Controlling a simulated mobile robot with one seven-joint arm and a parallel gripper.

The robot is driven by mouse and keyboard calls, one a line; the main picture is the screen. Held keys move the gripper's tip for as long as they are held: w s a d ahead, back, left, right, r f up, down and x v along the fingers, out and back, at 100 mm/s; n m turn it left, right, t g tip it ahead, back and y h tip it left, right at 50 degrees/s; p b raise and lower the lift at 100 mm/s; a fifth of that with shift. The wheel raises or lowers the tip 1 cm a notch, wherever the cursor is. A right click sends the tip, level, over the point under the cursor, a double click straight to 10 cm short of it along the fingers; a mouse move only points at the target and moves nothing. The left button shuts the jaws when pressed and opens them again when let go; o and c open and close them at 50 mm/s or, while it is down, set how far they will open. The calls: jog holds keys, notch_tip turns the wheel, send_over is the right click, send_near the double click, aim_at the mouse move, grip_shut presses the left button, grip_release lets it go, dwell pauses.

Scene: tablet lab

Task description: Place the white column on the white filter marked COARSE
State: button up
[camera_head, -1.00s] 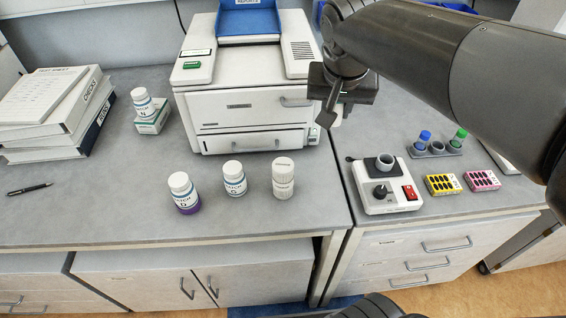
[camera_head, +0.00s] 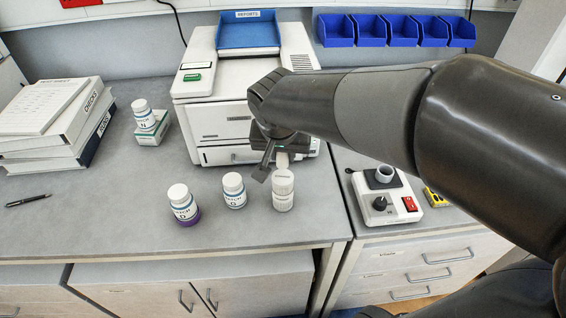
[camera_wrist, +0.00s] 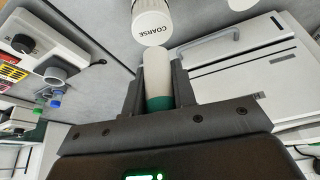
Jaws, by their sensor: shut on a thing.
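My gripper (camera_head: 272,148) is shut on the white column (camera_wrist: 157,70), a small pale cylinder with a green band at the end nearer my gripper. The column's white end (camera_head: 282,160) points down toward the white filter (camera_head: 283,192), which stands upright on the left bench. In the wrist view the filter's top (camera_wrist: 150,24) reads COARSE and lies just beyond the column's free end. The column looks close above the filter, but I cannot tell whether they touch.
Two white bottles, D (camera_head: 183,204) and G (camera_head: 234,191), stand left of the filter. A white printer-like machine (camera_head: 215,122) is close behind. Bottle N (camera_head: 143,113) stands on a small box. A device with a red switch (camera_head: 390,205) stands at right.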

aim_at(283, 165)
jog(key=shift+f, duration=1.8)
jog(key=shift+f, duration=0.15)
jog(key=o, duration=1)
jog(key=d+v, duration=0.1)
jog(key=v, duration=1.1)
jog(key=s+d+f, duration=0.1)
jog(key=s+d, duration=0.2)
jog(key=s+d+f+n, duration=0.1)
jog(key=s+d, duration=0.2)
jog(key=s+d+f+n+t, duration=0.1)
jog(key=s+d, duration=0.2)
jog(key=d, duration=0.1)
jog(key=shift+d+f+y, duration=0.1)
jog(key=shift+y, duration=0.3)
